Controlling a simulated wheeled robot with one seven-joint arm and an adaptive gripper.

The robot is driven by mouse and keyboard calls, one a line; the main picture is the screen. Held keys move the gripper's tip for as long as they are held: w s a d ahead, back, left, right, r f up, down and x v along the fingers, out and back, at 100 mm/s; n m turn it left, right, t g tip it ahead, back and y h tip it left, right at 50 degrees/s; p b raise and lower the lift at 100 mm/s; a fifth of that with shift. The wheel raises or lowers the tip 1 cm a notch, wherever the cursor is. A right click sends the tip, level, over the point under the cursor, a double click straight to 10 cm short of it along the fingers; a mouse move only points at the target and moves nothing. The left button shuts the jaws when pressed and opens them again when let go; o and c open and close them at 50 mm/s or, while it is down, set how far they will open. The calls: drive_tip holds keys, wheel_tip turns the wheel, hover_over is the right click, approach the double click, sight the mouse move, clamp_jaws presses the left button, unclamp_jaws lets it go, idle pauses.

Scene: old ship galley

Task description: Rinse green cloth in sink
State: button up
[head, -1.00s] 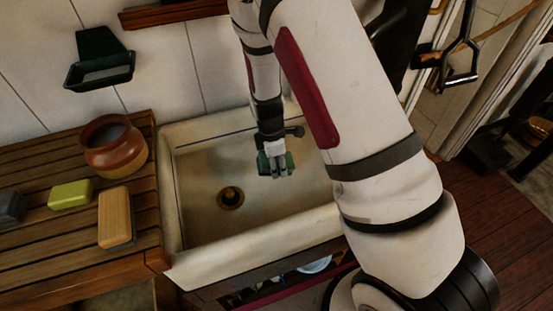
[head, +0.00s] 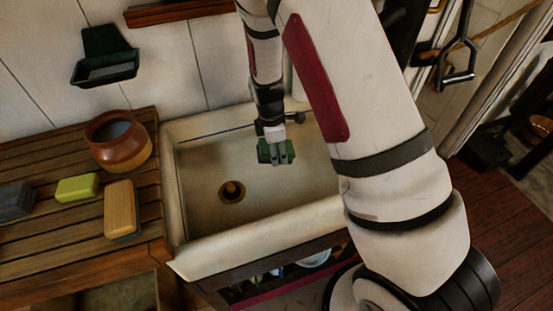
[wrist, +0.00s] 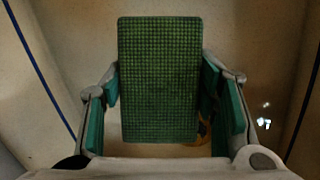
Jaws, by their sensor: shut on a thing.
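The green cloth (head: 264,153) is a small, block-like dark green piece. In the wrist view the cloth (wrist: 160,80) shows a woven grid pattern and sits between the fingers. My gripper (head: 277,155) is shut on it and holds it over the sink. The sink (head: 215,210) is a cream basin with a round brass drain (head: 231,191), which lies below and left of the cloth. In the wrist view the cloth covers most of the drain. I see no running water.
A wooden slatted counter (head: 75,225) left of the sink holds a brown pot (head: 121,145), a yellow-green sponge (head: 77,188), a wooden brush (head: 119,208) and a grey block (head: 14,201). A dark green wall holder (head: 104,65) hangs above. My arm hides the sink's right side.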

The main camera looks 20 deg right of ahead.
sight(277, 146)
drive_tip(key=shift+r+p, duration=1.3)
drive_tip(key=shift+r, duration=3.75)
wheel_tip(277, 146, up, 4)
drive_tip(key=shift+p, duration=0.35)
drive_tip(key=w+f+m+g+b, duration=0.2)
drive_tip(key=w+f+m, duration=0.4)
drive_tip(key=m, duration=0.9)
drive_tip(key=shift+w+a+f+m+b, duration=0.4)
drive_tip(key=shift+f+b, duration=0.25)
drive_tip(key=shift+b, duration=0.15)
